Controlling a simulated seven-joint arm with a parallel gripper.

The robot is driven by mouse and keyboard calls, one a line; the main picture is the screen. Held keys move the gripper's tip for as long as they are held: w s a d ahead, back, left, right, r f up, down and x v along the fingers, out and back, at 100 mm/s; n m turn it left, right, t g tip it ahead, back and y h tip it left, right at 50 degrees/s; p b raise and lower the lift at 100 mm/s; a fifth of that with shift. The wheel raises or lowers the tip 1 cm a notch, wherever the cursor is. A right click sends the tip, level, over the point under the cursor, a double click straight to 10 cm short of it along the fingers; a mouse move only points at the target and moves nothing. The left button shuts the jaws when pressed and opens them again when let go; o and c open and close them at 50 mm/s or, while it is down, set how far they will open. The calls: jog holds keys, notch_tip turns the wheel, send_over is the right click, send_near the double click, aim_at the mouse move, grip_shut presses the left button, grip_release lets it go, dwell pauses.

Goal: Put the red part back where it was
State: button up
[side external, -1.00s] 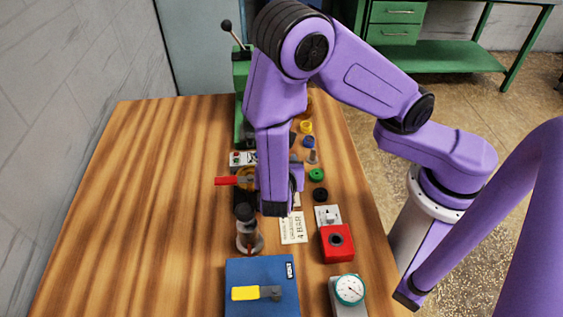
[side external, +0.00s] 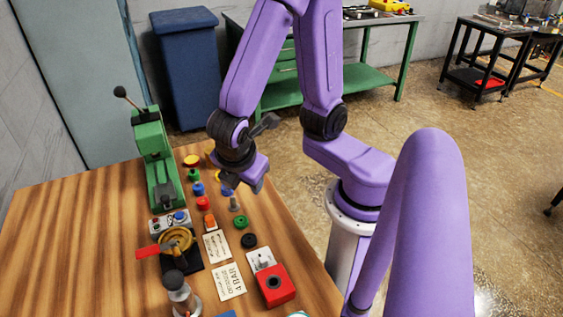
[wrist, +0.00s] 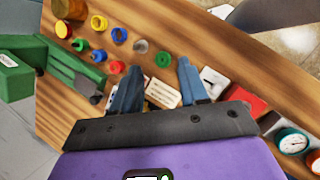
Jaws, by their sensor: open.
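A small round red part (side external: 202,203) stands on the wooden table among coloured parts. A red part also shows in the wrist view (wrist: 117,67), just beyond my left finger. An orange-red piece (side external: 210,222) stands close to it in the side view. The frames do not settle which is the task's red part. My gripper (side external: 243,187) is above the right side of the parts row, with nothing seen in its grasp. In the wrist view its two blue-grey fingers (wrist: 157,80) are wide apart and empty.
A green lever press (side external: 157,165) stands at the back left. A yellow wheel (side external: 177,240) with a red handle, a glass-sided cylinder (side external: 180,292) and a red box (side external: 275,285) are nearer. Several coloured knobs and printed cards lie between. The table's left side is clear.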

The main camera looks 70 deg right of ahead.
jog(key=s+d+r+m+g+y, duration=0.1)
jog(key=s+r+m+y, duration=0.2)
jog(key=s+r+y, duration=0.2)
jog(key=shift+s+d+m, duration=0.3)
jog(key=shift+s, duration=0.85)
